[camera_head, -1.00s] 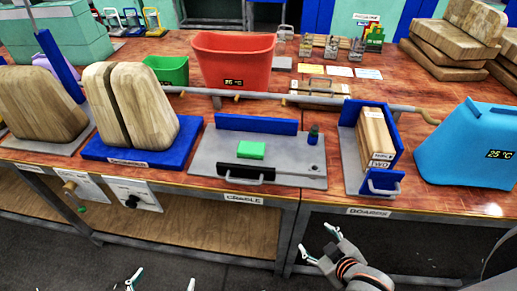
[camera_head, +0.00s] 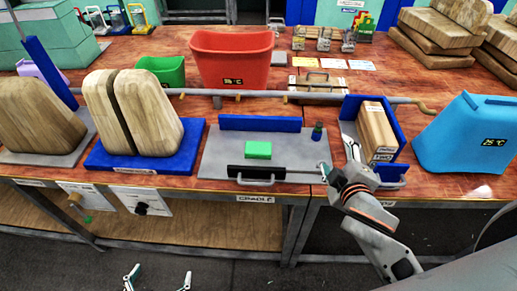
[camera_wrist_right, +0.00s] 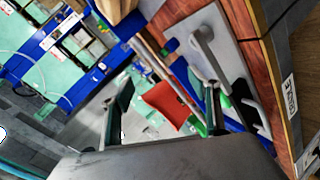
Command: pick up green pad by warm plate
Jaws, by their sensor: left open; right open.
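The green pad (camera_head: 258,150) lies flat on the grey cradle plate (camera_head: 222,150), behind a black bar with a handle (camera_head: 258,174). No plate is marked as warm; a red bin (camera_head: 232,60) behind has a temperature display that is hard to read. My right gripper (camera_head: 339,156) is open and empty, near the cradle's right front corner and beside the board box. In the wrist view its fingers (camera_wrist_right: 163,105) stand apart with the red bin beyond them. My left gripper (camera_head: 158,277) is open and empty, low in front of the table.
A blue bin (camera_head: 465,135) reading 25 °C stands at the right. Large wooden boards (camera_head: 132,115) stand at the left. A grey rail (camera_head: 240,94) runs behind the cradle. A green bin (camera_head: 163,70) stands farther back.

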